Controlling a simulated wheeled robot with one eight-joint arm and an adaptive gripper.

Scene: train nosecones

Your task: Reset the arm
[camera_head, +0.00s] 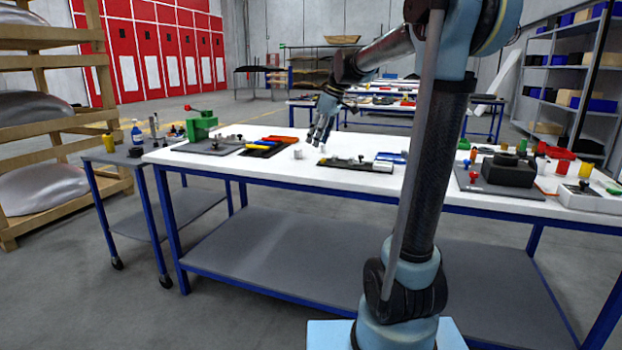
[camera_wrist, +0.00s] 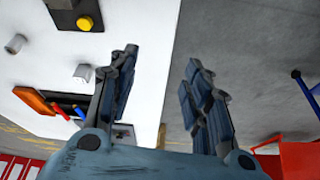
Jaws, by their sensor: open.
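My gripper (camera_head: 320,130) hangs above the white workbench top (camera_head: 280,172), near its middle left part, with the fingers pointing down. In the wrist view my gripper (camera_wrist: 160,85) shows two dark fingers spread well apart with nothing between them. Beyond the fingers lie the white bench top and the grey floor. In the head view a small white cylinder (camera_head: 298,154) stands on the bench just left of the fingers. My arm reaches from its column at the right of centre out to the left over the bench.
A green vise-like tool with a red knob (camera_head: 201,124) stands on the bench's left. A dark box (camera_head: 503,171) and small coloured parts lie at its right. A grey side table (camera_head: 120,155) adjoins the left end. Wooden racks (camera_head: 35,130) stand far left. Air above the bench is clear.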

